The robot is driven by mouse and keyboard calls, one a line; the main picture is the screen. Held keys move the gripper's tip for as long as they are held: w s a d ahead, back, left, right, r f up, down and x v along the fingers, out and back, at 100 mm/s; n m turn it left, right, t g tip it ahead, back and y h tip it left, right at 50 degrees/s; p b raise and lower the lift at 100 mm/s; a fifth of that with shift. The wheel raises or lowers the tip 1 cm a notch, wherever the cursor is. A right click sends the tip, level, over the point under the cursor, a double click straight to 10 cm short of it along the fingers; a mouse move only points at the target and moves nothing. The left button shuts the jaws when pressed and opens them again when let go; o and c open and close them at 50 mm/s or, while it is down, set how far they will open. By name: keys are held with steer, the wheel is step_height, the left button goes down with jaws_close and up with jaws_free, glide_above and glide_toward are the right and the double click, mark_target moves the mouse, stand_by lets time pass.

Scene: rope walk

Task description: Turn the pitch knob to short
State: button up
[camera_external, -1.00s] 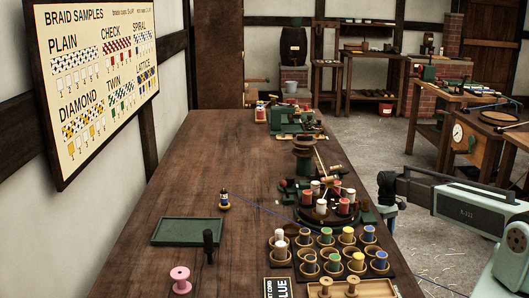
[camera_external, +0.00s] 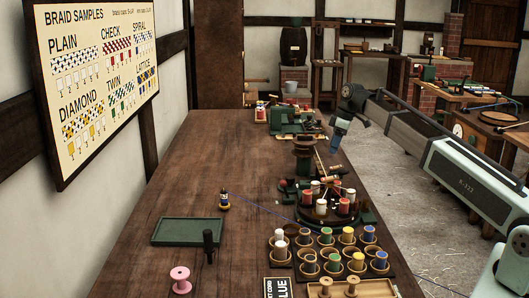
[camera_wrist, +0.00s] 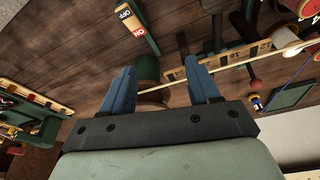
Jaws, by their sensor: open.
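I cannot make out the pitch knob or a mark for short in either view. The braiding machine (camera_external: 322,212) stands on the long table, with bobbins around its round base and a dark drum (camera_external: 303,148) above. My gripper (camera_external: 335,149) is above the table's right edge, to the right of the drum. In the wrist view my gripper (camera_wrist: 162,72) shows two blue fingers spread apart with nothing held. A dark green cylinder (camera_wrist: 148,68) shows between and beyond the fingers. A wooden strip with marks (camera_wrist: 235,56) lies beyond the right finger.
An ON/OFF plate (camera_wrist: 133,20) shows at the top of the wrist view. A green machine (camera_external: 290,121) stands farther back. Cups of bobbins (camera_external: 325,256), a green tray (camera_external: 188,231) and a pink spool (camera_external: 180,279) are nearer. The table's left side is mostly clear.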

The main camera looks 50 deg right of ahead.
mark_target(291, 177)
steer(key=w+a+r+n+y, duration=0.1)
steer(key=w+a, duration=0.1)
steer(key=a, duration=0.4)
steer(key=w+a+r+n+y, duration=0.1)
steer(key=w+a+r+n, duration=0.1)
steer(key=a, duration=0.4)
steer(key=shift+t, duration=0.3)
steer(key=x, duration=0.9)
steer(key=d+x, duration=0.1)
steer(key=x, duration=0.4)
steer(key=shift+c, duration=0.2)
steer(key=c, duration=1)
steer(key=shift+a+m, duration=0.1)
steer(key=shift+m, duration=0.2)
steer(key=m, duration=0.2)
steer(key=m+h, duration=0.1)
steer(key=m, duration=0.1)
steer(key=shift+s+a+t+h, duration=0.1)
steer(key=shift+s+t+h, duration=0.05)
steer(key=shift+t+h, duration=0.2)
steer(key=m, duration=0.2)
steer(key=m+h, duration=0.1)
steer(key=m, duration=0.1)
steer(key=shift+t+h, duration=0.25)
steer(key=shift+t, duration=0.1)
steer(key=shift+m, duration=0.3)
